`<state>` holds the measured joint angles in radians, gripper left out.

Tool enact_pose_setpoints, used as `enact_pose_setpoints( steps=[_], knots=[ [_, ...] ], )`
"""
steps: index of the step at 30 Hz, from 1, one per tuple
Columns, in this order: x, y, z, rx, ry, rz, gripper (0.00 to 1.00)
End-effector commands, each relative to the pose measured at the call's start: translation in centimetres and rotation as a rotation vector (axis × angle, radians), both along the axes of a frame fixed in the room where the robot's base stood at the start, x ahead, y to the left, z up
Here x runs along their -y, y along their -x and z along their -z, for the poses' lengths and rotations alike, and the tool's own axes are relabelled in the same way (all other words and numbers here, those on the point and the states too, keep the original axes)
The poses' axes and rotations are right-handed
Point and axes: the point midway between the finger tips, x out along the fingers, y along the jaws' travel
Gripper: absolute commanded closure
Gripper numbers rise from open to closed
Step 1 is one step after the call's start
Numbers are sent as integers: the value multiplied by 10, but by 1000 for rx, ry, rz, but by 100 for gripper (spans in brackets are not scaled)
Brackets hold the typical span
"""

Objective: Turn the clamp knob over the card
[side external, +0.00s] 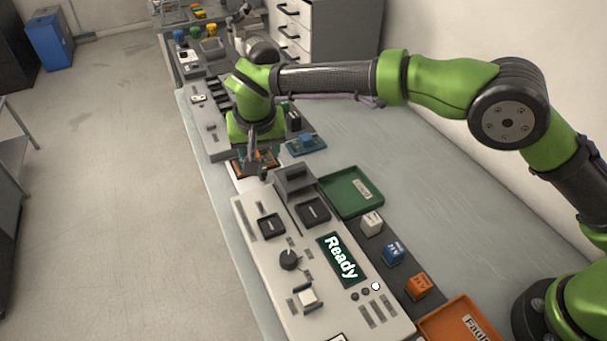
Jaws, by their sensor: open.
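My gripper (257,158) points down over a small circuit card (240,165) with an orange edge, which lies on a white base beyond the grey test panel. The gripper is open, with its dark fingers close above or around the card's middle. The fingers cover that spot, so I cannot make out the clamp knob there or tell whether they touch it. A separate dark round knob (289,260) with a pale lever sits on the front panel (262,289), well away from the gripper.
A blue card (306,146) lies right of the gripper. A green tray (352,193) and an orange tray (459,322) flank white (372,223), blue (394,253) and orange (419,287) blocks. The panel's screen (342,259) reads "Ready". The bench (440,180) is clear on the right.

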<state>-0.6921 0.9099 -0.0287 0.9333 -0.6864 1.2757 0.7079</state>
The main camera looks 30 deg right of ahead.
Motion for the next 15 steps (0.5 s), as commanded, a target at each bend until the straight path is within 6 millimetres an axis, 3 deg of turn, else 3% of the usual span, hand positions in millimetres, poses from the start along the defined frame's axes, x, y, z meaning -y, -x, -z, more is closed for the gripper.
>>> enact_pose_setpoints(
  steps=[6,15],
  knots=[
    [5,-18,45,-2,1,2,48],
    [9,-31,76,0,-1,1,48]
  ],
)
